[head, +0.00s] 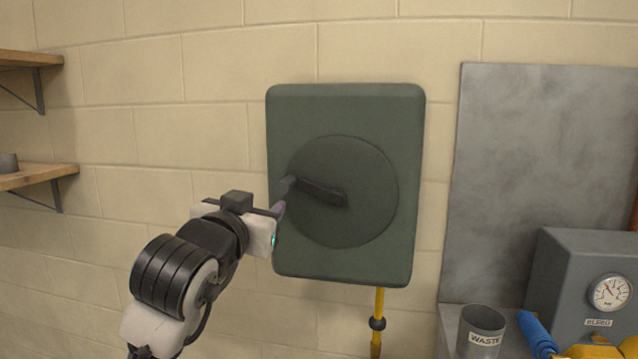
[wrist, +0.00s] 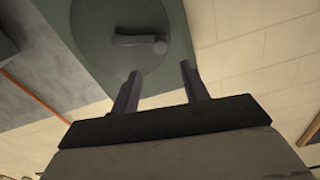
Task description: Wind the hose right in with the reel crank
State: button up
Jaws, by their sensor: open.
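The hose reel is a dark green box (head: 290,115) on the block wall, with a round disc (head: 365,225) on its front. A black crank (head: 320,192) runs from the disc's middle to the upper left, with its handle (head: 289,183) at the outer end. A yellow hose (head: 380,302) hangs below the box with a dark collar (head: 377,323) on it. My gripper (head: 279,209) is just left of and below the handle. In the wrist view my gripper (wrist: 160,68) is open and empty, its fingers pointing toward the crank knob (wrist: 160,47), apart from it.
Wooden shelves (head: 38,177) are on the wall at the left. A grey metal panel (head: 545,150) stands at the right. Below it are a waste cup (head: 482,330), a grey box with a gauge (head: 570,270) and a blue roll (head: 537,335). The wall left of the reel is bare.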

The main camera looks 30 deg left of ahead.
aim_at(286, 185)
jog(key=p+x, duration=0.4)
jog(key=x, duration=0.8)
jog(key=shift+w+a+r, duration=0.1)
jog(key=shift+r, duration=0.05)
jog(key=shift+w+a, duration=0.15)
jog(key=shift+w, duration=0.55)
jog(key=shift+c, duration=0.4)
grip_shut()
